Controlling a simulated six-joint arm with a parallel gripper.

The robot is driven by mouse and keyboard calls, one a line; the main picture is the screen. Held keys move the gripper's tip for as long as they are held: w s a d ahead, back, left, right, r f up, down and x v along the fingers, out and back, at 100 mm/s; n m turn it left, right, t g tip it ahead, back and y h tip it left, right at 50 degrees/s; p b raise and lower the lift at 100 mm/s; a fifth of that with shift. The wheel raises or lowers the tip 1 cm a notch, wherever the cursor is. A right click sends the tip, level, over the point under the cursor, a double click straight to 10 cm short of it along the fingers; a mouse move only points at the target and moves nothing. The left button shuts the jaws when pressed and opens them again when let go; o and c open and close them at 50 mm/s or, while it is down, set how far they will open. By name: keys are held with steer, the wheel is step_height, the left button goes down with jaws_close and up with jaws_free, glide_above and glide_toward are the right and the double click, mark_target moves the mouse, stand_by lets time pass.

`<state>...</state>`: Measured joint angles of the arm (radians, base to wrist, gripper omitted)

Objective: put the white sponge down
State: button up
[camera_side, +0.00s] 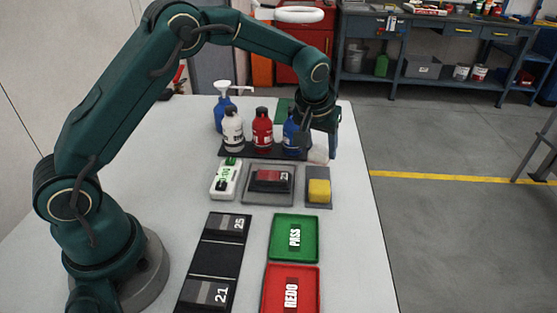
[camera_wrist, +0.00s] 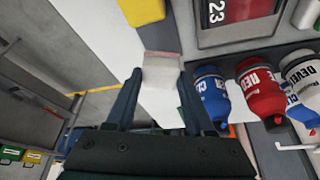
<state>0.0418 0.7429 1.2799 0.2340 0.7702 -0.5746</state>
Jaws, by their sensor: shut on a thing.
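The white sponge (camera_side: 319,154) is under my gripper (camera_side: 319,140) in the side view, just right of the blue bottle. In the wrist view the sponge (camera_wrist: 161,82) sits between the two dark fingers of my gripper (camera_wrist: 160,88), which is shut on it. The sponge is near the height of the table top (camera_side: 350,220); I cannot tell whether it touches it. Part of the sponge is hidden by the fingers in the side view.
A blue bottle (camera_side: 291,136), a red bottle (camera_side: 262,130) and a white bottle (camera_side: 233,132) stand close to my gripper. A yellow sponge (camera_side: 319,190) lies on a grey pad in front. The green PASS tray (camera_side: 283,250) and red REDO tray (camera_side: 276,304) are nearer the camera.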

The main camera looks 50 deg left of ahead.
mark_target(319, 162)
steer(key=shift+f, duration=2.05)
steer(key=o, duration=1.3)
steer(key=shift+f, duration=0.1)
steer(key=v, duration=1.2)
steer(key=s+r+m+h, duration=0.15)
steer(key=s+r, duration=0.45)
steer(key=s, duration=0.6)
steer(key=s+f+m+t, duration=0.1)
steer(key=s+f+m, duration=0.1)
steer(key=s, duration=0.8)
steer(key=shift+s+f+m, duration=0.2)
steer(key=shift+f+m, duration=0.2)
steer(key=shift+m, duration=0.15)
